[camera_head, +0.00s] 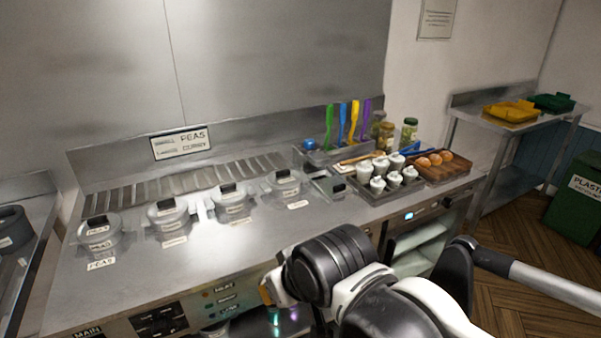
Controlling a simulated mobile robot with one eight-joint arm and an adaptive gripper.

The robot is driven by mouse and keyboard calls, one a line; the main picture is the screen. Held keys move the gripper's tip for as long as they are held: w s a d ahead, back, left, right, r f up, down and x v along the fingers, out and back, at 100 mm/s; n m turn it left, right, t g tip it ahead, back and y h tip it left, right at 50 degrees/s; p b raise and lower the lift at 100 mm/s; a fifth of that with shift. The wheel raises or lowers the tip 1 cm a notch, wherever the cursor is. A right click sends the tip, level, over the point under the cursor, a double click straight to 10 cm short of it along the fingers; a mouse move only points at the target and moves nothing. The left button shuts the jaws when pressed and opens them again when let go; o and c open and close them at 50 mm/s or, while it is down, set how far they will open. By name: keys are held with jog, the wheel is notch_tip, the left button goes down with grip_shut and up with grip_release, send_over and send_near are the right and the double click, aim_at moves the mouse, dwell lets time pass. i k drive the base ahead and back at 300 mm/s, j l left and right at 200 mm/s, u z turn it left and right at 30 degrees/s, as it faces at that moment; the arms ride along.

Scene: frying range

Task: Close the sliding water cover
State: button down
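No part in view is clearly labelled as the water cover. A small metal fitting with a dark top (327,187) is set in the counter, right of the row of lidded pots; I cannot tell whether it is the sliding cover or whether it is open. My black and white arm fills the lower middle and right, in front of the counter's front edge. I cannot make out my gripper's fingers; the arm hides part of the front panel and the space below it.
Lidded pots (232,204) stand in a row on the steel counter (215,262). White shakers (378,185), a wooden egg tray (457,170), jars and coloured utensils (341,125) crowd its right end. The counter's front middle is clear. A side table (500,118) stands back right.

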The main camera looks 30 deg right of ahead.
aim_at(333, 183)
jog(key=i+z, duration=0.4)
jog(key=i+j+z, duration=0.15)
jog(key=z, duration=0.3)
